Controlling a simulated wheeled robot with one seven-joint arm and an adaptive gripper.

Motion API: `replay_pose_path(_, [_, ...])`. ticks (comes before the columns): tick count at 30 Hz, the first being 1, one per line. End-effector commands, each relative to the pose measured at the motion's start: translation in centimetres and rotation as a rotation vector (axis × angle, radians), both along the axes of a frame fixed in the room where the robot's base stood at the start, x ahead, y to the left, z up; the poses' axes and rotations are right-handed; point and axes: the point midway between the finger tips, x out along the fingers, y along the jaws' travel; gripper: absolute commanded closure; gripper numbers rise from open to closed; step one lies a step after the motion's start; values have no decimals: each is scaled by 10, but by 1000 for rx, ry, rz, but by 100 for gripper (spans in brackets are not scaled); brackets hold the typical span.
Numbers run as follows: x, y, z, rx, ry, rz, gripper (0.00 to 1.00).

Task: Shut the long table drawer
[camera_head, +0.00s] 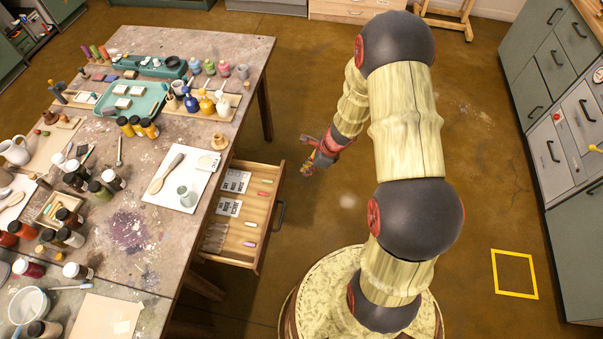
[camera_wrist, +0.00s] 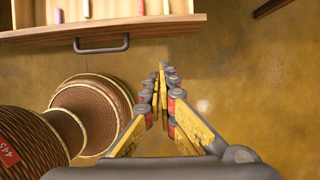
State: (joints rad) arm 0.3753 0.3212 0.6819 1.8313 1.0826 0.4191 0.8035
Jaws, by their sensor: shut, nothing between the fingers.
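The long table drawer (camera_head: 262,225) stands pulled out from the right side of the wooden table (camera_head: 130,215). Labels, small coloured sticks and clear items lie in it. Its dark bar handle (camera_head: 281,213) faces right; the handle (camera_wrist: 101,46) and the drawer's wooden front (camera_wrist: 150,33) also show at the top left of the wrist view. My gripper (camera_head: 307,168) is in the air to the right of the drawer's far end, apart from it. In the wrist view my gripper (camera_wrist: 161,80) has its fingers together, with nothing between them, right of the handle.
Bottles, jars, trays and brushes crowd the tabletop. Grey-green cabinets (camera_head: 540,80) stand along the right. A yellow square outline (camera_head: 515,295) marks the floor. The brown floor right of the drawer's far end is open.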

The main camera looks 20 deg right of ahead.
Motion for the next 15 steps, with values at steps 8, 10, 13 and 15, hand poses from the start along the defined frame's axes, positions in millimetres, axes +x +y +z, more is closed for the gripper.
replay_pose_path(8, [11,17,-53,0,2,5,100])
replay_pose_path(10, [14,21,-66,0,2,5,100])
replay_pose_path(13, [18,27,-83,1,1,5,100])
replay_pose_path(15, [25,35,-83,-1,-1,9,100])
